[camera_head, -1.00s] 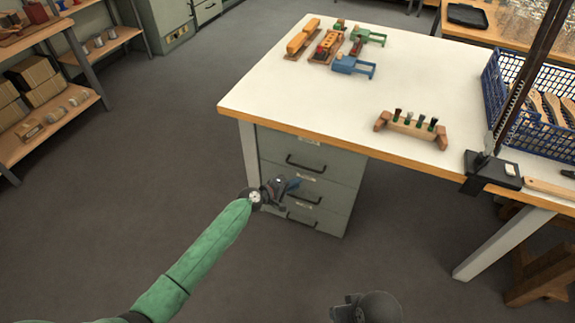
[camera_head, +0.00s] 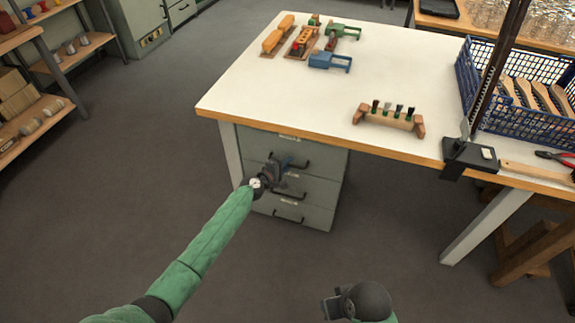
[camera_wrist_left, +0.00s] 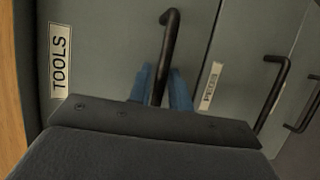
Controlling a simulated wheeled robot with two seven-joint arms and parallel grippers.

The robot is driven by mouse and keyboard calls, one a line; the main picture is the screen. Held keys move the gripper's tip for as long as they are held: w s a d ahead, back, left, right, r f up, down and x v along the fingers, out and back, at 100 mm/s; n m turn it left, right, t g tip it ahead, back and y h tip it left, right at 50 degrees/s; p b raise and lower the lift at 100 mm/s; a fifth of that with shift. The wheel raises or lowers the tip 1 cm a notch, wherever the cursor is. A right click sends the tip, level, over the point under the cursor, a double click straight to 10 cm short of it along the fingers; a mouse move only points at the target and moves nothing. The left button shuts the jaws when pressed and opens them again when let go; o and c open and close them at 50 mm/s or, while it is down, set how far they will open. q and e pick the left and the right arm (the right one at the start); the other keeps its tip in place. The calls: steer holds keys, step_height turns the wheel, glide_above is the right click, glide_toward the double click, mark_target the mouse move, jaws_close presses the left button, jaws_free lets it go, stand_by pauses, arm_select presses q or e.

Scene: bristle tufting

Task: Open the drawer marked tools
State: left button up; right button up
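The grey drawer cabinet (camera_head: 318,190) stands under the workbench, its drawers shut. The TOOLS label (camera_wrist_left: 60,60) shows in the left wrist view on the top drawer (camera_head: 255,143), beside that drawer's black bar handle (camera_wrist_left: 169,45). My left gripper (camera_head: 284,164) is at this handle in the head view. In the left wrist view its blue fingers (camera_wrist_left: 162,80) stand on either side of the handle, apart, with the bar between them. My right gripper (camera_head: 333,305) hangs low at the bottom of the head view, away from the cabinet; its fingertips are unclear.
The PIECES drawer's label (camera_wrist_left: 212,85) and handle (camera_wrist_left: 272,92) are just below. The workbench edge (camera_head: 320,140) overhangs the cabinet. On top are a brush-holding block (camera_head: 388,119) and a blue crate (camera_head: 520,115). The floor before the cabinet is clear.

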arm_select(q)
steer(key=shift+d, duration=0.1)
jaws_close()
